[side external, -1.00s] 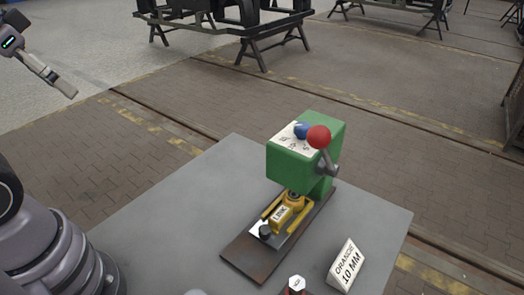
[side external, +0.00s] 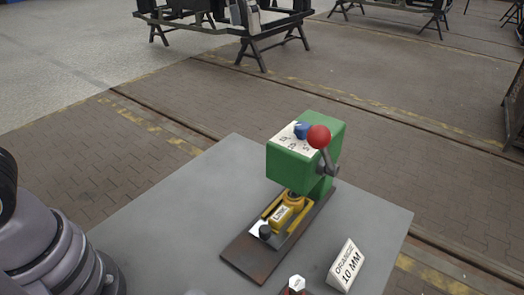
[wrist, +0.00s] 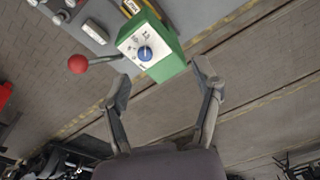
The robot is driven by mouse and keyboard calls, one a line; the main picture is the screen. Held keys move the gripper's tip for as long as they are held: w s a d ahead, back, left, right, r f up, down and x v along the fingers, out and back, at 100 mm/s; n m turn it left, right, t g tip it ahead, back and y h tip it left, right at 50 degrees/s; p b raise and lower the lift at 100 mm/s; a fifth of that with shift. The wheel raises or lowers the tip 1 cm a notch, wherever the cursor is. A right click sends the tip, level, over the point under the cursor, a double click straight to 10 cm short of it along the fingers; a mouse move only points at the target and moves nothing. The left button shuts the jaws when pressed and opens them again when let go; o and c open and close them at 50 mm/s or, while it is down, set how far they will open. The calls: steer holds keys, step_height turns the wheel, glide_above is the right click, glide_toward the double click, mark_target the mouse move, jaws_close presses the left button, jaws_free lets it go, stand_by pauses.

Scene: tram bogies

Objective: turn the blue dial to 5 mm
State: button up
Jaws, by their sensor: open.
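The blue dial (side external: 302,131) sits on a white scale plate on top of the green press (side external: 299,165). The press also has a lever with a red ball (side external: 318,136), which shows at the left in the wrist view (wrist: 78,64). My gripper (wrist: 164,82) is open and empty in the wrist view. Its fingers spread on both sides below the dial, apart from it. In the side view my gripper is out of frame.
A yellow part labelled LINK (side external: 282,214) lies on the dark base plate under the press. A white sign reading ORANGE 10 MM (side external: 346,265) stands on the grey table (side external: 195,215), with a small white-topped item nearby. The table's left side is clear.

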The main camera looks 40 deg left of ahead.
steer(key=m+g, duration=0.2)
glide_above(301, 125)
step_height(301, 125, down, 7)
step_height(301, 125, down, 14)
steer(key=shift+f, duration=0.25)
steer(key=c, duration=1.1)
steer(key=shift+c, duration=0.2)
